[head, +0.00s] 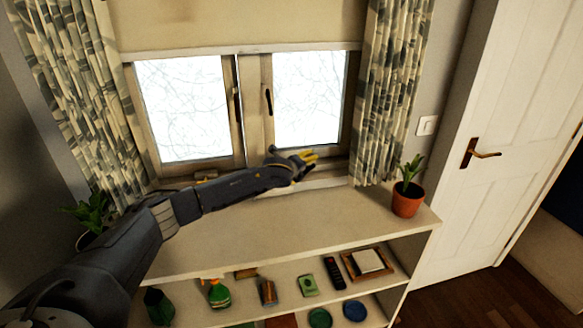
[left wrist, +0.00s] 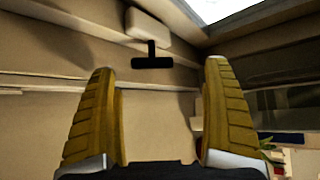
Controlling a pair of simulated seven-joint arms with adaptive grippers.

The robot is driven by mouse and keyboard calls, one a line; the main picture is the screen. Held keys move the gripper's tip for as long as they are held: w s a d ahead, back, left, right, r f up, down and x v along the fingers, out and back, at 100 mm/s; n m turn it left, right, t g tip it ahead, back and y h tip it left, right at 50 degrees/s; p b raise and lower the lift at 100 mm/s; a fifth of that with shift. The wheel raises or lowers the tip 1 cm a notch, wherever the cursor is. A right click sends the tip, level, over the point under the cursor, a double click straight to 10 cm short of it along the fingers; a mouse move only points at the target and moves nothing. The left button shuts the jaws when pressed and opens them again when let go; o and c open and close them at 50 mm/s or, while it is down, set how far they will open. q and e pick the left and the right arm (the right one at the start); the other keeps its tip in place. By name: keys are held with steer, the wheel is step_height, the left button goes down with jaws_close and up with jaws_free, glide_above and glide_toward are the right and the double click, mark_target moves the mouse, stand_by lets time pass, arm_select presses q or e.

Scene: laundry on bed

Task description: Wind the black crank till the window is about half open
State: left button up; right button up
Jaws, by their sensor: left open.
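The window (head: 254,110) has two panes in beige frames above a shelf unit. Both sashes look shut or nearly so. In the left wrist view the black crank (left wrist: 152,62) is a short dark bar on a thin stem, below a pale block (left wrist: 148,27) on the frame. My left gripper (head: 306,159) is at the sill below the right pane, with yellow fingers. It is open and empty (left wrist: 160,120), and the crank shows ahead between its fingers, apart from them. In the head view I cannot make out the crank near the gripper. My right gripper is not in view.
Dark handles (head: 268,100) sit on the sashes. Curtains (head: 390,90) hang at both sides. A potted plant (head: 408,190) stands at the right end of the shelf unit (head: 300,238), another at the left. The shelf top between is mostly clear. A white door (head: 490,130) is at the right.

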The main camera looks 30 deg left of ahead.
arm_select(q)
steer(key=r+v, duration=0.1)
steer(key=v, duration=1.2)
steer(key=shift+w+d, duration=0.2)
steer(key=shift+d, duration=0.1)
stand_by(0.8)
steer(key=shift+r, duration=0.1)
stand_by(0.4)
steer(key=v, duration=1.2)
